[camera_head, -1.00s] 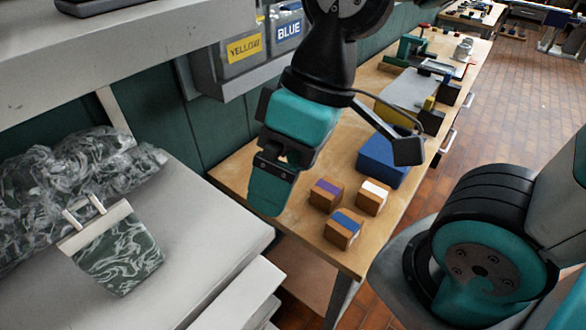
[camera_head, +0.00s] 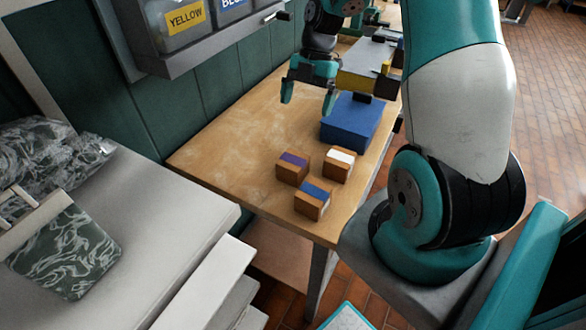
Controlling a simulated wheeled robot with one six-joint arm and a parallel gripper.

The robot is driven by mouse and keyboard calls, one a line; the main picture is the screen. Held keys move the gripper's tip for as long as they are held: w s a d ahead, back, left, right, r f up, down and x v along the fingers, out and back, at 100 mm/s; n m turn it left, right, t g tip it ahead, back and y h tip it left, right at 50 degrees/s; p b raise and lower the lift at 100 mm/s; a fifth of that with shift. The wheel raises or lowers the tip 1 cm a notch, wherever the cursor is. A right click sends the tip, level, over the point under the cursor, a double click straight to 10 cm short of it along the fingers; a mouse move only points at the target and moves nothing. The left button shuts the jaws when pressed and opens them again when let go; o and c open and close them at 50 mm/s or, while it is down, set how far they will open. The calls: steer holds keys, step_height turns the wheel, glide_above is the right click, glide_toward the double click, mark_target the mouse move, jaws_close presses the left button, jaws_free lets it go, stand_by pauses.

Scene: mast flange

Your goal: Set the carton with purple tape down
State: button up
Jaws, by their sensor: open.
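The carton with purple tape (camera_head: 292,168) stands upright on the wooden bench (camera_head: 215,150), near its front end. A carton with white tape (camera_head: 338,165) stands to its right, and a carton with blue tape (camera_head: 312,201) stands in front of it; the three stand close together. My gripper (camera_head: 308,106) is open and empty, with its fingers pointing down. It is over the bench behind the cartons, apart from them, and left of the blue box.
A blue box (camera_head: 350,122) stands behind the cartons on the bench. Bins labelled yellow (camera_head: 185,18) and blue hang on the green wall. A grey surface (camera_head: 165,225) with a marbled green-and-white bag (camera_head: 65,255) lies at left. The bench's left part is clear.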

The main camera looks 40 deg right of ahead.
mark_target(293, 159)
steer(key=p+x, duration=0.2)
steer(key=x, duration=0.9)
steer(key=shift+a+f+p, duration=0.2)
steer(key=shift+f+p, duration=0.15)
steer(key=shift+p+x, duration=1.1)
steer(key=shift+x, duration=1.65)
steer(key=shift+w, duration=0.1)
steer(key=c, duration=1.2)
steer(key=shift+c, duration=0.2)
steer(key=shift+r, duration=0.15)
